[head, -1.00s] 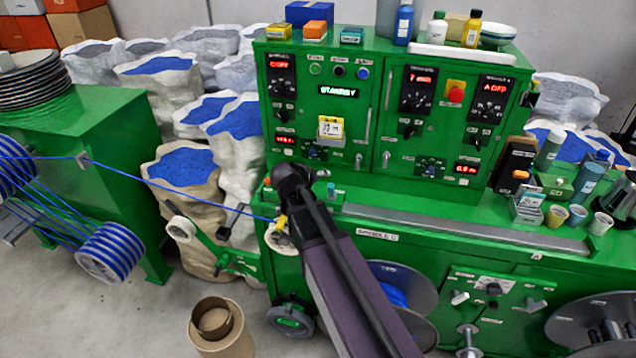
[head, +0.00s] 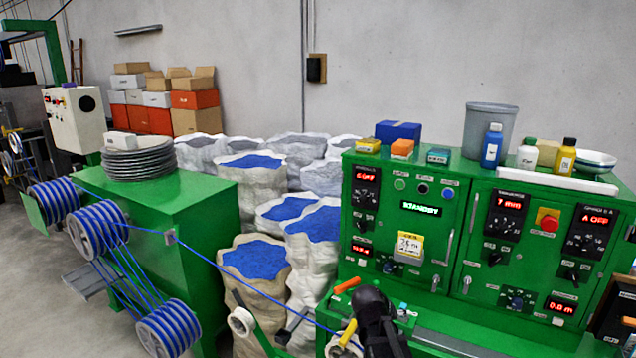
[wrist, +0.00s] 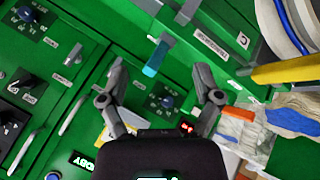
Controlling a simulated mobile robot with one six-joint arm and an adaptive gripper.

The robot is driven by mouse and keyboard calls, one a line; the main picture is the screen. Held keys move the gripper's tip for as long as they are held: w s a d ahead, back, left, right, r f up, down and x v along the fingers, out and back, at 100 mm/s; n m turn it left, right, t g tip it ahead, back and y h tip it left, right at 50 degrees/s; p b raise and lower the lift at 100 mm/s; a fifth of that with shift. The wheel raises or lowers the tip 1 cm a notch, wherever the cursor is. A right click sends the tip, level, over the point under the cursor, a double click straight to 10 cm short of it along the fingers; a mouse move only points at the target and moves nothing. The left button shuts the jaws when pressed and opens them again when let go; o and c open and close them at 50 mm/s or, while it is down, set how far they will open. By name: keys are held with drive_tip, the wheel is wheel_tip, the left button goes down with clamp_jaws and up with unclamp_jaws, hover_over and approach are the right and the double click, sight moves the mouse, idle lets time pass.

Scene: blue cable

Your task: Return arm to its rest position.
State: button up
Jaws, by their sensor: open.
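My gripper (wrist: 160,88) is open in the wrist view, with its two dark fingers spread and nothing between them. The green machine's front with knobs and labels lies beyond the fingers. In the head view, the dark end of my arm (head: 378,322) shows at the bottom edge, in front of the green control cabinet (head: 455,215); its fingers cannot be made out there. The blue cable (head: 262,296) runs from the striped reels on the left across to the machine by my arm. It looks apart from my gripper, though the arm hides part of that area.
A yellow handle (head: 348,333) and an orange handle (head: 347,285) are close left of my arm. Sacks of blue granules (head: 255,262) stand behind the cable. Bottles (head: 492,146) and a grey bucket (head: 490,118) stand on the cabinet. Open air lies above the cabinet.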

drive_tip(key=s+a+f+g+y+b, duration=0.2)
drive_tip(key=s+f+y, duration=0.1)
drive_tip(key=s, duration=0.4)
drive_tip(key=s+a+f+g+y+b, duration=0.2)
drive_tip(key=s+f+g+y, duration=0.1)
drive_tip(key=s+f, duration=0.3)
drive_tip(key=shift+s+a, duration=0.4)
drive_tip(key=shift+s, duration=0.4)
